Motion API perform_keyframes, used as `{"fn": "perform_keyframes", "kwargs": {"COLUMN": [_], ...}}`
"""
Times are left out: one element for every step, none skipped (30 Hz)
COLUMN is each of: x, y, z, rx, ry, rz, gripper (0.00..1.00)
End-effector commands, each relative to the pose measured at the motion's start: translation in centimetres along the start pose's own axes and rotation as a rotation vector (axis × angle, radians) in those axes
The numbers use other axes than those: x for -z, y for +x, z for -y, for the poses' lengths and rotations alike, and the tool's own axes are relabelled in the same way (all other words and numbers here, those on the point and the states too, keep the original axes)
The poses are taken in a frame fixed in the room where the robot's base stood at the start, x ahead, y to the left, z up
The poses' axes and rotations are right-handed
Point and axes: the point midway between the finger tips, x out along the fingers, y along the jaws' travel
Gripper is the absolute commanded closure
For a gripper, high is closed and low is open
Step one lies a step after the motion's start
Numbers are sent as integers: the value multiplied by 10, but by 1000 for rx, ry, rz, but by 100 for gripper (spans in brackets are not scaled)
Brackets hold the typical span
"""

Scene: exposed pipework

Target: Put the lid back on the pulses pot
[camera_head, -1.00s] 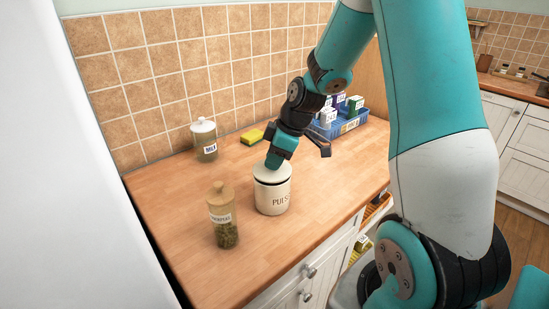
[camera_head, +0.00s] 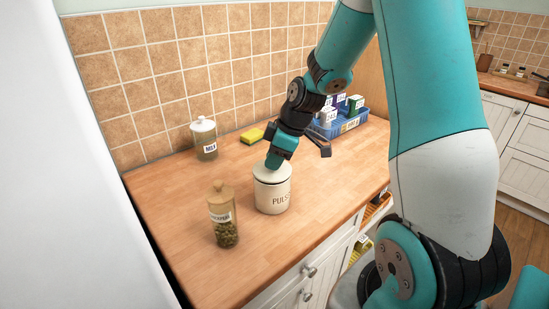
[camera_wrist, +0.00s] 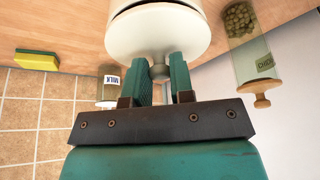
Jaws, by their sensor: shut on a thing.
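The pulses pot (camera_head: 273,198) is a cream canister with dark lettering, upright on the wooden worktop. Its cream lid (camera_head: 264,174) is level over the pot's mouth. In the wrist view the lid (camera_wrist: 150,38) shows large, with a thin dark line between it and the pot (camera_wrist: 125,3); I cannot tell whether it is fully seated. My gripper (camera_head: 273,162) points down from above and is shut on the lid's knob (camera_wrist: 159,71). In the wrist view the two teal fingers of my gripper (camera_wrist: 161,66) stand either side of this knob.
A glass jar of green contents with a wooden lid (camera_head: 225,232) stands close at the pot's left. A milk jar (camera_head: 205,145), a yellow-green sponge (camera_head: 252,136) and a blue crate of cartons (camera_head: 340,128) are farther back. The worktop (camera_head: 305,240) is clear at front right.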

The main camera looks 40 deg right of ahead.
Motion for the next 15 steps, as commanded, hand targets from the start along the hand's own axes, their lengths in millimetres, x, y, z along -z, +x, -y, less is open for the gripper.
{"fn": "perform_keyframes", "kwargs": {"x": [0, 0, 0, 0, 0, 0, 0, 0, 0, 0, 0, 0, 0, 0, 0], "y": [0, 0, 0, 0, 0, 0, 0, 0, 0, 0, 0, 0, 0, 0, 0], "z": [0, 0, 0, 0, 0, 0, 0, 0, 0, 0, 0, 0, 0, 0, 0], "rx": [0, 0, 0, 0, 0, 0, 0, 0, 0, 0, 0, 0, 0, 0, 0], "ry": [0, 0, 0, 0, 0, 0, 0, 0, 0, 0, 0, 0, 0, 0, 0], "rz": [0, 0, 0, 0, 0, 0, 0, 0, 0, 0, 0, 0, 0, 0, 0], "gripper": [100, 100, 100, 100, 100, 100, 100, 100, 76, 69, 62, 53, 48, 48, 48]}}
